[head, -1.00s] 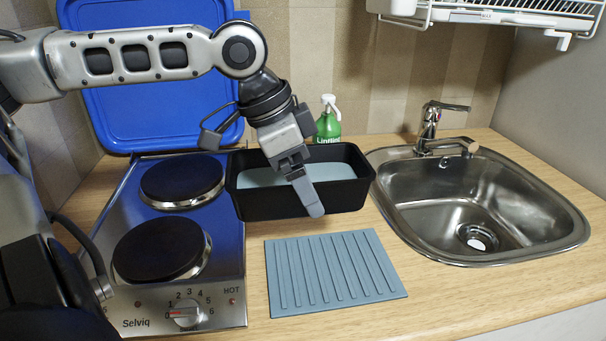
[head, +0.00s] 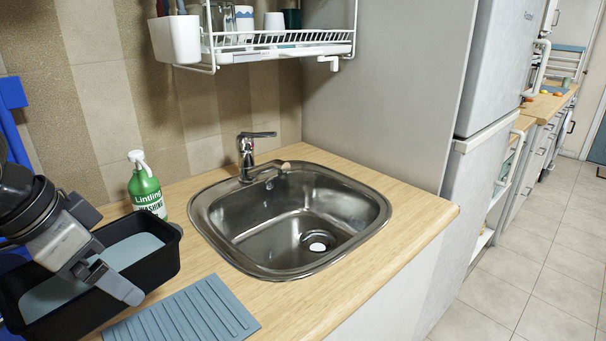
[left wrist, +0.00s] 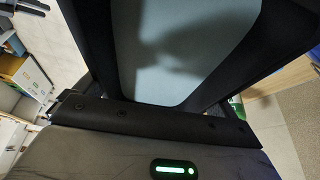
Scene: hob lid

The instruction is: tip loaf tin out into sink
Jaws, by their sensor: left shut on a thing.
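The black loaf tin (head: 160,265) is at the lower left of the head view, upright, with a flat blue-grey content (head: 132,250) inside. My left gripper (head: 108,282) is shut on the near wall of the loaf tin. I cannot tell whether the tin rests on the counter or hangs just above it. The left wrist view shows the tin's dark wall (left wrist: 265,45) and its pale content (left wrist: 180,65) close up. The empty steel sink (head: 262,235) lies to the right of the tin, with bare counter between them. My right gripper is not in view.
A green spray bottle (head: 148,190) stands right behind the tin. A ribbed blue-grey mat (head: 190,312) lies in front. The tap (head: 247,155) rises at the sink's back rim. A dish rack (head: 285,45) hangs above. A tall fridge (head: 490,90) stands at right.

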